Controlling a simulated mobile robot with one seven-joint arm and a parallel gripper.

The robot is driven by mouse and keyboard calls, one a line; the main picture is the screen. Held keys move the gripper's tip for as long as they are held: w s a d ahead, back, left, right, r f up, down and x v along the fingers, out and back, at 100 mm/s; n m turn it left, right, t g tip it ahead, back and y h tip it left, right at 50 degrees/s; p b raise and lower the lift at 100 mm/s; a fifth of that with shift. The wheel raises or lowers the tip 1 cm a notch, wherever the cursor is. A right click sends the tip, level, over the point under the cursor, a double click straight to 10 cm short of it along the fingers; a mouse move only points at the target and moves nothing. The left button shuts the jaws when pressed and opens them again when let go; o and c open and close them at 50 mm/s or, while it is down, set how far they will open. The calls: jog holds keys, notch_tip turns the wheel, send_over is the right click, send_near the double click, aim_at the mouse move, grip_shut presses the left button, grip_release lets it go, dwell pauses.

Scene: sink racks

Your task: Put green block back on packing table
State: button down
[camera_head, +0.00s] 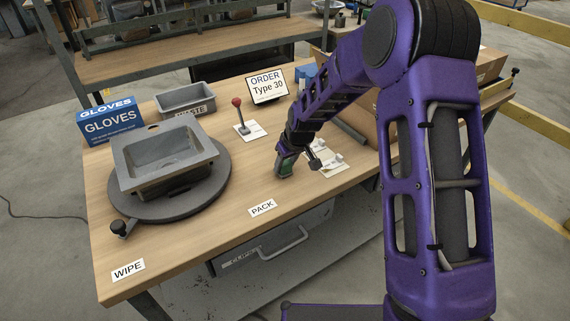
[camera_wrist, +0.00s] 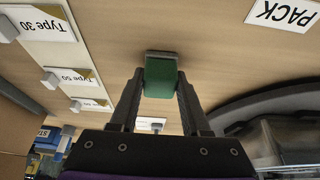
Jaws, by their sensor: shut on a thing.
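A green block (camera_wrist: 161,77) sits between the two fingers of my gripper (camera_wrist: 160,85) in the wrist view. My gripper is shut on it. In the head view my gripper (camera_head: 284,160) is low over the wooden packing table (camera_head: 235,180), behind the PACK label (camera_head: 262,208), and a little of the green block shows there. The PACK label also shows at the top right of the wrist view (camera_wrist: 285,14). I cannot tell whether the block touches the table top.
A grey sink (camera_head: 165,155) on a round turntable (camera_head: 215,180) stands left of my gripper. A white card with small knobs (camera_head: 330,160) lies close on the right. Behind are a red-knobbed lever (camera_head: 237,103), a waste bin (camera_head: 185,97) and an order sign (camera_head: 267,86). Bare wood surrounds the PACK label.

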jog(key=shift+f, duration=0.2)
jog(key=shift+c, duration=1.8)
grip_release()
jog(key=shift+r, duration=0.1)
jog(key=shift+r, duration=0.3)
jog(key=p+v, duration=0.1)
jog(key=v, duration=1)
jog(key=shift+r, duration=0.3)
jog(key=shift+d, duration=0.1)
